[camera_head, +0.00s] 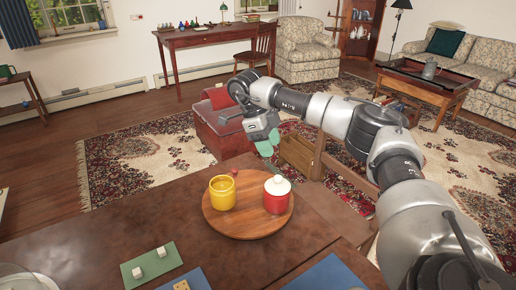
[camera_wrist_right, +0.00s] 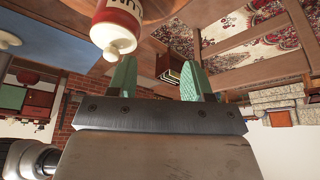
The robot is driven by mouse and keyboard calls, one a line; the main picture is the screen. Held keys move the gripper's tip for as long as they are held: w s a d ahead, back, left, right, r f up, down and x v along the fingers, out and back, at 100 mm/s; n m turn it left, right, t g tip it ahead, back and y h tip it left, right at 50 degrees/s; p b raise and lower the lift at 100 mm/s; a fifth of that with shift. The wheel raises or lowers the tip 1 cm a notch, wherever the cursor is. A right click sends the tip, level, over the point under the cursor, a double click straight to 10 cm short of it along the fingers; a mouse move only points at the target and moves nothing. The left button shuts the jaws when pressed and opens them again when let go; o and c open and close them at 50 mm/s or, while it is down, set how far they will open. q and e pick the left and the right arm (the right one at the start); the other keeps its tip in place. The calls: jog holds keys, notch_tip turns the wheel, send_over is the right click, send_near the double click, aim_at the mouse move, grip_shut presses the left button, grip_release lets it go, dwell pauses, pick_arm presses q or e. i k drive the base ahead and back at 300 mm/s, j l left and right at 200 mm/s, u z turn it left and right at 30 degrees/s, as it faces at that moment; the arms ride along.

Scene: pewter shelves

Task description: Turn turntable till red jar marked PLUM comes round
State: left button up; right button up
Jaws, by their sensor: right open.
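The round wooden turntable (camera_head: 248,227) stands on the dark brown table. A yellow jar (camera_head: 222,194) without a visible lid stands on its left part. A red jar (camera_head: 276,198) with a white lid stands on its right part; its lettering is not readable in the head view. In the wrist view the red jar (camera_wrist_right: 113,36) appears upside down, with "UM" visible on its label. My right gripper (camera_head: 269,150), with green fingers, is open and empty above and behind the red jar, apart from it. Its fingers also show in the wrist view (camera_wrist_right: 164,72). My left gripper is out of view.
A green mat (camera_head: 152,264) with white cubes lies at the table's front left. Blue mats (camera_head: 328,277) lie near the front edge. The table left of the turntable is clear.

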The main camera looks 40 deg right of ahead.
aim_at(248, 219)
jog(key=k+l, duration=0.55)
jog(key=l, duration=0.15)
jog(key=k+l, duration=0.6)
jog(key=l, duration=0.15)
